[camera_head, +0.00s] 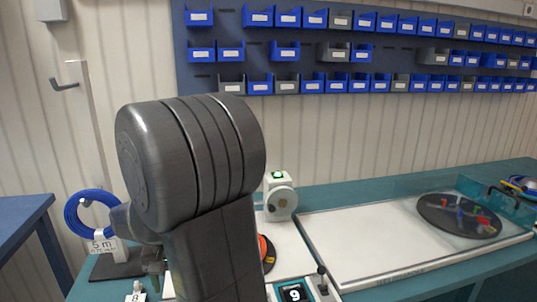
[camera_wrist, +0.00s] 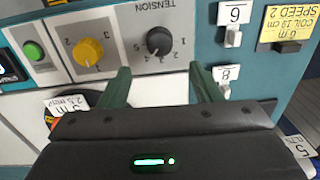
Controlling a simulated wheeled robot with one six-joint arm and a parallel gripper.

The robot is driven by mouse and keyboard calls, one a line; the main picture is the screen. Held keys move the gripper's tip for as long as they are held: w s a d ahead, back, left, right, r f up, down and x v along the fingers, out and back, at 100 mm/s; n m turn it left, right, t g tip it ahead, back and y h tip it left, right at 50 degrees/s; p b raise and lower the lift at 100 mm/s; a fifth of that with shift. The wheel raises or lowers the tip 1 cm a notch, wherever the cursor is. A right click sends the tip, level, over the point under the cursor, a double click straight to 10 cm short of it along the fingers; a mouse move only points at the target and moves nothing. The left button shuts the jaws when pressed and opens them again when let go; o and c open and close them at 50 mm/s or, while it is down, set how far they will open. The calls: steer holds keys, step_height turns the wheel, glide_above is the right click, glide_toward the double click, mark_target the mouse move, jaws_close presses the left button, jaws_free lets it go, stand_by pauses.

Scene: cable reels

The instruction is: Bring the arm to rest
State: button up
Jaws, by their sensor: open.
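My arm (camera_head: 215,190) rises through the middle of the head view, with a large dark grey rounded joint at the top. My gripper (camera_wrist: 158,84) shows in the wrist view. Its two green fingers are apart with nothing between them. They point toward a grey control panel (camera_wrist: 125,60) with a yellow knob (camera_wrist: 88,51) and a black tension knob (camera_wrist: 159,41). I cannot tell whether the fingers touch the panel.
A blue cable coil (camera_head: 73,216) hangs on a stand at left. A white device (camera_head: 281,199) stands behind the arm. Blue and grey bins (camera_head: 287,17) line the wall. A white tag reading 8 (camera_wrist: 222,73) is near the right finger.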

step_height(320, 180, down, 9)
steer(key=shift+s+a+r, duration=0.1)
steer(key=shift+n, duration=0.4)
steer(key=n, duration=0.3)
steer(key=shift+r+n+b, duration=0.1)
steer(key=shift+n+b, duration=0.2)
steer(key=shift+n, duration=0.1)
steer(key=n, duration=0.6)
steer(key=shift+a, duration=0.15)
step_height(320, 180, up, 13)
steer(key=shift+w+p, duration=0.25)
steer(key=shift+p, duration=0.1)
